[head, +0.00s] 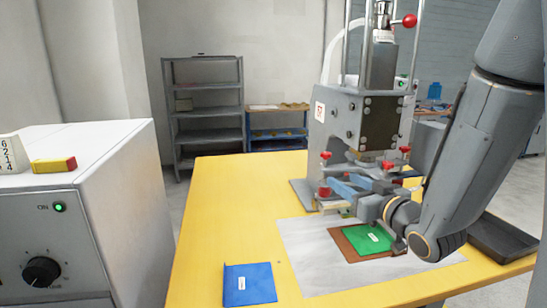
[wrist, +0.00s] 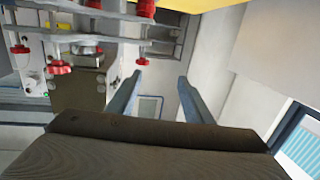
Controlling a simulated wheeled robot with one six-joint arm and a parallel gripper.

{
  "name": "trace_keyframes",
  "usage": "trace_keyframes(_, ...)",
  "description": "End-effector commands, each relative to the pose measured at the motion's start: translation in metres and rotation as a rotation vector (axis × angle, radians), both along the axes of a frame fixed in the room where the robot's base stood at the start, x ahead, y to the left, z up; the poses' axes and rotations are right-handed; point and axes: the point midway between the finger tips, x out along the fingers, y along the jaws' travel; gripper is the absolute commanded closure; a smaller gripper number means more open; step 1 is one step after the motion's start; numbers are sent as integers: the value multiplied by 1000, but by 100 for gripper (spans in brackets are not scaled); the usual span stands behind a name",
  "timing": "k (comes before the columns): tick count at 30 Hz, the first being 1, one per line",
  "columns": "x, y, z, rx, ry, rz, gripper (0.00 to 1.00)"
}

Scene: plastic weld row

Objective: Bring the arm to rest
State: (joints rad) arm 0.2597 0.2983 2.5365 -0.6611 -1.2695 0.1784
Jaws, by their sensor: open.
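My gripper (head: 347,184) is in front of the lower part of the grey welding press (head: 341,118), above the yellow table. Its two blue-grey fingers are apart. In the wrist view my gripper (wrist: 160,76) is open with nothing between the fingers. My arm comes in from the upper right, bends low over the right side of the table, and reaches back left to the press. From the head view I cannot tell whether the fingers touch the press.
A green pouch (head: 366,238) lies on a brown pad (head: 344,248) on a pale sheet (head: 300,262), just below my gripper in the picture. A blue pouch (head: 249,284) lies front left on the yellow table (head: 215,215). A black tray (head: 497,238) is at right; a white cabinet (head: 125,190) stands left.

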Motion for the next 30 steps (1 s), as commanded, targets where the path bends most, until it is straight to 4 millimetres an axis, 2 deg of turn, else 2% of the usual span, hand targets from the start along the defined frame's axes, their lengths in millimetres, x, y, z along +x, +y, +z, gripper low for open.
trace_keyframes(8, 2, -7, -25, -62, 123, -60, 54)
trace_keyframes(17, -10, -26, -71, -158, 373, -177, 54)
trace_keyframes(20, -27, -34, -93, -199, 516, -229, 54)
trace_keyframes(23, -53, -39, -115, -232, 683, -277, 54)
trace_keyframes(27, -102, -39, -139, -261, 928, -321, 54)
trace_keyframes(30, -143, -32, -149, -271, 1100, -332, 54)
